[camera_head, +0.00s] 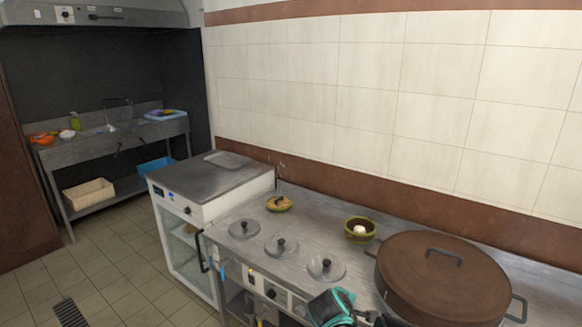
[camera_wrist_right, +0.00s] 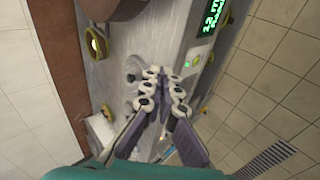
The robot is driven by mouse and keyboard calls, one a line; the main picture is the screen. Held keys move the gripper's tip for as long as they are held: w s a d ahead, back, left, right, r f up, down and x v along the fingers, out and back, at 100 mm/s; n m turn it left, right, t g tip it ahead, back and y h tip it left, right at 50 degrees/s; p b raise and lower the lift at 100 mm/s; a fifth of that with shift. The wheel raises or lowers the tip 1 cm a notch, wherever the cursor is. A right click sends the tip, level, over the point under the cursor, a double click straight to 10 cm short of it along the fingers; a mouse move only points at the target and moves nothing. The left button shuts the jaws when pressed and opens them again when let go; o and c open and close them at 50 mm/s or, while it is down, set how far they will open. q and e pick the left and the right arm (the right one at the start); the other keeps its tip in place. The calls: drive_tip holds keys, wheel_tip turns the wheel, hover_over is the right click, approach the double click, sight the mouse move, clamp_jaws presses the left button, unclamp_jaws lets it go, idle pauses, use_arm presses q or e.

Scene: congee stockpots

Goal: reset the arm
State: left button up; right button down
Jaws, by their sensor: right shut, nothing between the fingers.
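A large brown lidded pot (camera_head: 443,276) sits on the steel counter (camera_head: 325,225) at the lower right of the head view. A teal and black part of my arm shows at the bottom edge there, just left of the pot. In the right wrist view my right gripper (camera_wrist_right: 155,72) is shut and empty, its fingertips together over the counter area. My left gripper is in neither view.
Several round knobbed lids (camera_head: 281,246) are set in the counter. A yellowish bowl (camera_head: 359,230) holding something white and a small yellow-brown dish (camera_head: 279,203) stand behind them. A white cabinet (camera_head: 208,190) adjoins on the left; a sink table (camera_head: 112,137) stands farther back. Tiled floor is open at left.

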drive_tip(key=s+d+r+m+g+y, duration=0.1)
drive_tip(key=s+m+y, duration=0.3)
drive_tip(key=s+m, duration=0.7)
drive_tip(key=s+d, duration=0.1)
drive_tip(key=s, duration=1.2)
drive_tip(key=shift+s+d+r, duration=0.2)
idle(0.4)
